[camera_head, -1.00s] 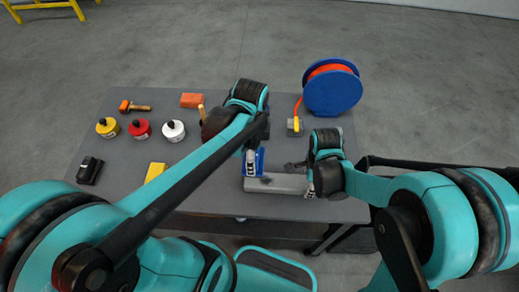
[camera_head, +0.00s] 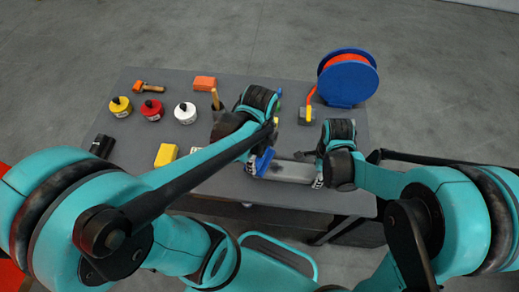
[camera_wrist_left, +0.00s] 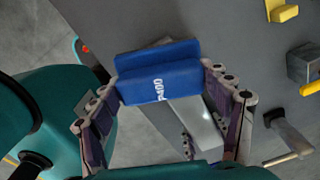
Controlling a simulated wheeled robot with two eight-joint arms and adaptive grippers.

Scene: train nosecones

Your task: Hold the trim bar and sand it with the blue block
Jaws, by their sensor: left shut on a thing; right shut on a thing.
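The blue block (camera_head: 263,160) is held in my left gripper (camera_head: 256,163), which is shut on it, at the left end of the trim bar. In the left wrist view the block (camera_wrist_left: 150,70) sits tilted between both fingers (camera_wrist_left: 162,88), with white lettering on its face. The trim bar (camera_head: 290,172) is a grey, flat-looking bar lying crosswise near the table's front edge. My right gripper (camera_head: 319,172) is shut on the bar's right end. The bar also shows beneath the block in the left wrist view (camera_wrist_left: 196,120). Whether block and bar touch is unclear.
On the grey table (camera_head: 160,93) stand yellow (camera_head: 120,107), red (camera_head: 152,110) and white (camera_head: 185,113) cans.

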